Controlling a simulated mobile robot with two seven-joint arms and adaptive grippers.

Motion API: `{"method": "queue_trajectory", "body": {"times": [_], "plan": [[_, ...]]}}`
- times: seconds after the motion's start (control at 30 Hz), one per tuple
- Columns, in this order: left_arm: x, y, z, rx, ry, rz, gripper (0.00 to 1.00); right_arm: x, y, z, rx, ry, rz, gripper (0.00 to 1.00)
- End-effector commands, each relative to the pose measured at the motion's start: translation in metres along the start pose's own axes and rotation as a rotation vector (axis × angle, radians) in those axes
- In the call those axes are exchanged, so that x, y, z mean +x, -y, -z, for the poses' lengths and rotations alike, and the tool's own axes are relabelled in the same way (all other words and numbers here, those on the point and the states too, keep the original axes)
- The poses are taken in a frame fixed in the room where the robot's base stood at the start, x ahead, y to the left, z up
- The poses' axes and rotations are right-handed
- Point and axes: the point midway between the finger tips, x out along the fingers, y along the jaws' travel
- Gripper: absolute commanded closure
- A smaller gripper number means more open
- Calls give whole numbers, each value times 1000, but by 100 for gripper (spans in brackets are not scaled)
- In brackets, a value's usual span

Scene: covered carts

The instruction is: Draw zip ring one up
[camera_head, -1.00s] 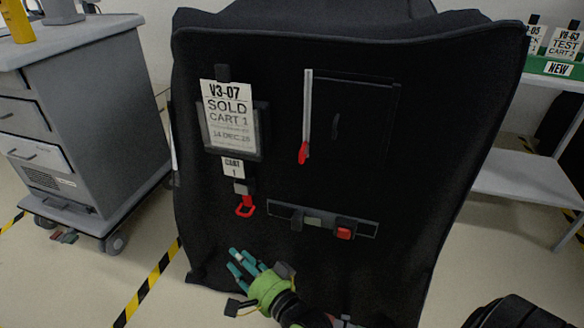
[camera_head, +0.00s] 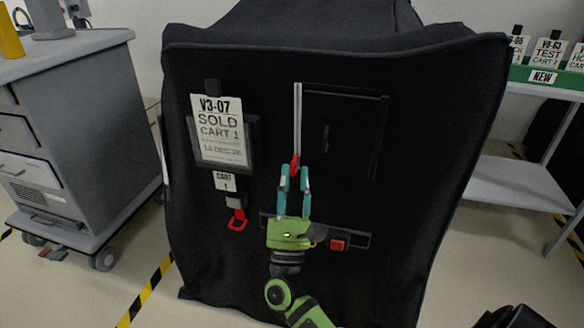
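A black fabric cover (camera_head: 400,220) hangs over the cart. A red pull (camera_head: 295,160) sits at the lower end of a pale upright strip (camera_head: 298,115) on its front. A second red ring (camera_head: 238,223) hangs below the small "CART 1" tag (camera_head: 225,182). My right gripper (camera_head: 296,174), green with teal fingers, points up just below the pull. Its fingers stand apart, and the left fingertip overlaps the pull's lower end in view. I cannot tell whether they touch. My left gripper is not in view.
A sold card (camera_head: 221,135) is on the cover at left. A dark bar with a red button (camera_head: 338,244) lies behind my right gripper. A grey drawer cart (camera_head: 90,120) stands left, a white shelf (camera_head: 520,185) right.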

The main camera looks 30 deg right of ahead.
Motion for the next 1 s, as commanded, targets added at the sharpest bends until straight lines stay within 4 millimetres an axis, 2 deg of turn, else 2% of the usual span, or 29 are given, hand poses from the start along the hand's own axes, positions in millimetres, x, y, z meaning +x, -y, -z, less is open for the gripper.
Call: {"method": "queue_trajectory", "body": {"times": [0.03,0.2,0.47,0.5,0.53,0.57,0.93,1.0], "plan": [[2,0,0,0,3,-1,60,8,0,-1,0,2,2,67],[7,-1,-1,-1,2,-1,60,18,0,0,-2,0,-1,67],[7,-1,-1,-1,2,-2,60,19,0,0,-3,0,-2,67],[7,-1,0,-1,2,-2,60,19,0,0,-3,0,-2,83],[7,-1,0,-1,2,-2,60,19,0,0,-3,0,-2,95],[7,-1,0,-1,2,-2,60,19,0,0,-3,-1,-2,100],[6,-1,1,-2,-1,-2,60,22,2,-3,-4,2,4,100],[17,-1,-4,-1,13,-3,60,27,2,-8,-4,3,4,100]]}}
